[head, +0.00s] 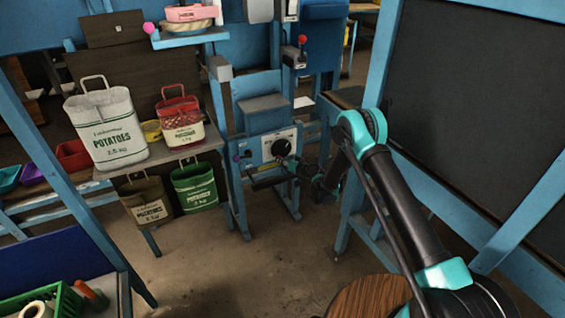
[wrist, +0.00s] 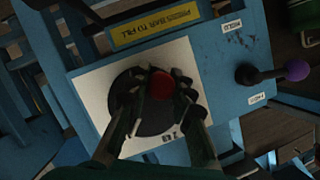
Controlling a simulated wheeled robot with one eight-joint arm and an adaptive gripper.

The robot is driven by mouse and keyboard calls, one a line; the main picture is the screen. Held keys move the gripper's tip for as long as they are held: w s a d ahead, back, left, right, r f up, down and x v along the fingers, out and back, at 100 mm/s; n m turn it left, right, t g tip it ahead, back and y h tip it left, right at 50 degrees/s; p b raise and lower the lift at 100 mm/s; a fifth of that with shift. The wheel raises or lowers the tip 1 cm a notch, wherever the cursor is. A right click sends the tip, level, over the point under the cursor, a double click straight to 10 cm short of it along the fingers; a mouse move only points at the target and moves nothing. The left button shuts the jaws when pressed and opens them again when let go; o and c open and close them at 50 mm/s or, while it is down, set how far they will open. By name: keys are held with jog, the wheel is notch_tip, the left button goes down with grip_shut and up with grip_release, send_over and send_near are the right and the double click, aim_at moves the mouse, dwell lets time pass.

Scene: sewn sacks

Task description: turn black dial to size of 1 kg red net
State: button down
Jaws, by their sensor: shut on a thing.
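The black dial (wrist: 152,120) sits on a white plate on the blue machine, with a red round part at its middle. It also shows in the head view (head: 281,147). My gripper (wrist: 158,88) is shut on the dial's middle part, one finger on each side. The fingers hide part of the dial and most of the scale marks, so I cannot read its setting. The red net (head: 182,125), with a white label that seems to read 1 kg, stands on the shelf left of the machine.
A white potato sack (head: 105,130) stands beside the red net. A brown sack (head: 146,200) and a green sack (head: 195,186) hang below. A purple-knobbed lever (wrist: 275,73) sticks out near the dial. A dark board (head: 480,100) stands at right.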

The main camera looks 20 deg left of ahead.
jog(key=shift+s+a+r+m+y, duration=0.2)
jog(key=shift+m+y, duration=0.2)
jog(key=shift+m, duration=0.3)
jog(key=c, duration=1.3)
grip_release()
jog(key=shift+d+r, duration=0.1)
jog(key=shift+d, duration=0.05)
jog(key=v, duration=0.7)
jog(key=shift+d, duration=0.15)
